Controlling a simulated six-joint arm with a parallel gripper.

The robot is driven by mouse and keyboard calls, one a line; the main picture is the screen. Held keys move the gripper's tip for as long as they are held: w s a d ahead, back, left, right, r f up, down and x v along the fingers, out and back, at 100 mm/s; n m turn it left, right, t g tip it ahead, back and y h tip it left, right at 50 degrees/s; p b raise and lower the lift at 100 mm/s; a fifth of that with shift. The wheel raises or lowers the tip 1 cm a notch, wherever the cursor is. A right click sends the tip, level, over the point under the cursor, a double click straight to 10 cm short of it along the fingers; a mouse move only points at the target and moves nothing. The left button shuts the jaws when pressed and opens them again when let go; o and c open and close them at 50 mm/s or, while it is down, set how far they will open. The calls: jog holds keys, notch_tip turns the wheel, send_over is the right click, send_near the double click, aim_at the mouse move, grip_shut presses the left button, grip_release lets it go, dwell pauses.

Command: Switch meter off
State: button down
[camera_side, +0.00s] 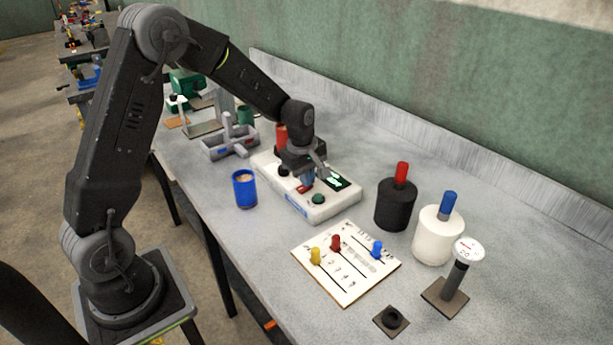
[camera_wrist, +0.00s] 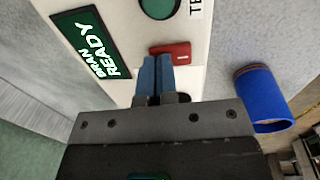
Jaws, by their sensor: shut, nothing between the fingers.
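The meter is a long white box (camera_side: 323,209) in the middle of the bench. In the wrist view its white top (camera_wrist: 120,15) carries a dark green display (camera_wrist: 90,45) reading "BRAN READY", a round green button (camera_wrist: 158,6) and a small red switch (camera_wrist: 175,51). My gripper (camera_side: 306,182) is over the meter, pointing down. In the wrist view its blue fingertips (camera_wrist: 157,62) are together and empty, right at the edge of the red switch. I cannot tell whether they touch it. The fingers partly hide the switch.
A blue cup (camera_side: 245,190) stands beside the meter, with a grey divided tray (camera_side: 230,143) behind it. A white board with coloured sliders (camera_side: 345,285), a black jar (camera_side: 396,205), a white jar (camera_side: 437,236) and a dial stand (camera_side: 446,296) are on the right.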

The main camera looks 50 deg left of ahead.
jog(key=shift+f, duration=0.3)
jog(key=shift+s, duration=0.1)
jog(key=shift+s+r, duration=0.2)
jog(key=shift+s, duration=0.5)
jog(key=shift+r, duration=0.1)
notch_tip(320, 180, up, 14)
jog(key=s, duration=0.1)
jog(key=shift+s, duration=0.35)
